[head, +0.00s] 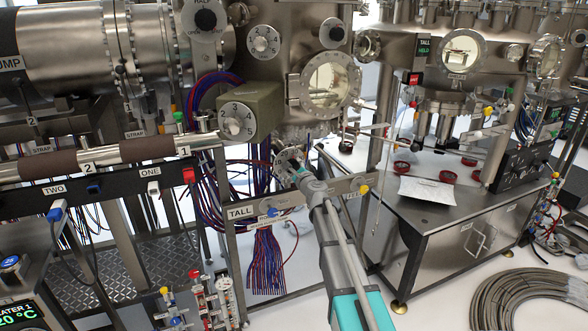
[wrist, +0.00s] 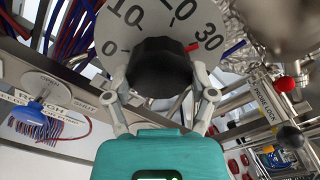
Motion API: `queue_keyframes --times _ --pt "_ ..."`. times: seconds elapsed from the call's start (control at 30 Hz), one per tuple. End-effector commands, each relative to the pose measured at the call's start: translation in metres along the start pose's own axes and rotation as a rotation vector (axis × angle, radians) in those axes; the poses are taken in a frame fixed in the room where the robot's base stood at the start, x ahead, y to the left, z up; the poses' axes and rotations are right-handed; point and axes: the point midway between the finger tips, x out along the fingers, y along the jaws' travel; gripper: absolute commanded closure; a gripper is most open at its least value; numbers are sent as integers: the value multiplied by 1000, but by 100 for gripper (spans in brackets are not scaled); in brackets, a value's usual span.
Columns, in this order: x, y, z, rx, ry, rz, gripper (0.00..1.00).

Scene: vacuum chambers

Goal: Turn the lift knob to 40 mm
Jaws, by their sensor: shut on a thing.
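The lift knob (wrist: 160,66) is black and sits on a grey round dial (wrist: 150,18) in the wrist view. The dial shows the numbers 0, 10, 20 and 30. A short red mark (wrist: 192,47) shows at the knob's right edge, just below the 30. My gripper (wrist: 160,84) is shut on the knob, one finger on each side. In the head view my gripper (head: 287,160) is at the dial (head: 290,154) below the round window; the knob is hidden there.
A numbered dial on an olive box (head: 238,121) is close on the left. The TALL panel (head: 242,212) with a blue knob lies just below my gripper. A steel bench (head: 428,211) stands to the right. A coiled hose (head: 530,300) lies on the floor.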

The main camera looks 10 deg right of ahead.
Motion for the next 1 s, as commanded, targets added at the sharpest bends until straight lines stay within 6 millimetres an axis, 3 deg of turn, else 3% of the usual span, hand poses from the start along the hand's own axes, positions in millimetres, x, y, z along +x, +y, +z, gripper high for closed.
queue_keyframes --times 0.7,1.0 --pt "0 3 1 673 1 -2 75" --pt "0 3 1 864 1 -2 75"
